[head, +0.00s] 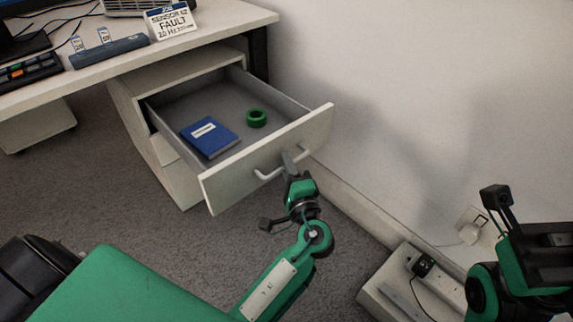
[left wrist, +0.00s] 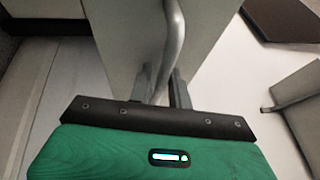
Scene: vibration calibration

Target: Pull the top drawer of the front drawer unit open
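The top drawer (head: 222,182) of the front drawer unit (head: 178,187) is pulled well out, its inside showing. It holds a blue book (head: 209,137) and a green ring-shaped roll (head: 256,118). My left gripper (head: 292,160) is at the drawer's bar handle (head: 265,176), near its right part. In the left wrist view, the handle (left wrist: 175,40) runs down between the two fingers (left wrist: 164,90), which look closed around it. Of my right arm, only part shows at the right edge of the head view; its fingers are not visible.
A plain wall (head: 400,110) is close on the right. A pale box (head: 385,292) lies on the floor beside it.

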